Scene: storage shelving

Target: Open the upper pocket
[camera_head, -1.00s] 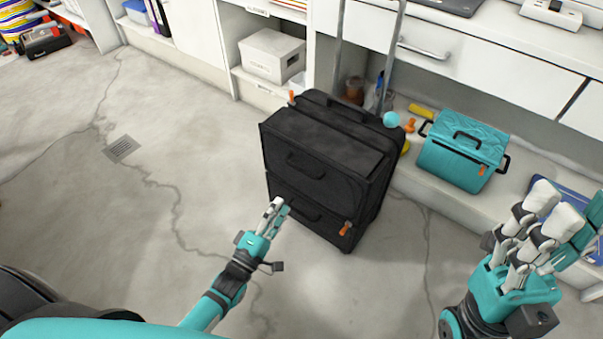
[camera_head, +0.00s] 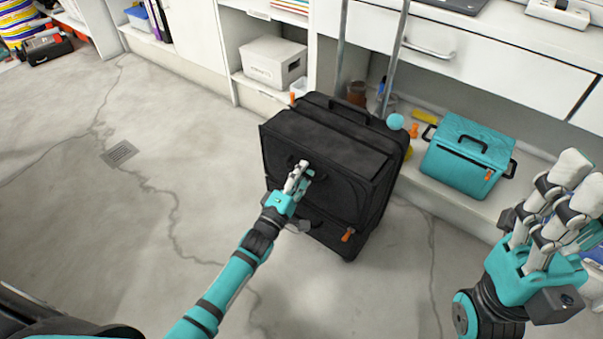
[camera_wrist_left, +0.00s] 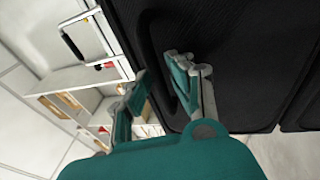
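A black suitcase (camera_head: 325,140) stands upright on the floor in the middle of the head view. Its front has an upper pocket (camera_head: 345,197) with a dark handle, and a lower section with an orange zipper pull (camera_head: 348,235). My left gripper (camera_head: 299,174) is in front of the upper pocket, by its handle, and hides part of both. In the left wrist view the gripper's fingers (camera_wrist_left: 161,70) are apart, with the dark curved handle (camera_wrist_left: 150,45) close to them; I cannot tell whether they touch it. My right gripper (camera_head: 568,190) is open and empty at the right, away from the suitcase.
A teal cooler box (camera_head: 465,160) stands on a low ledge right of the suitcase. A white box (camera_head: 272,62) sits on the shelf behind. White drawers (camera_head: 490,75) line the back. The floor (camera_head: 120,220) to the left is clear.

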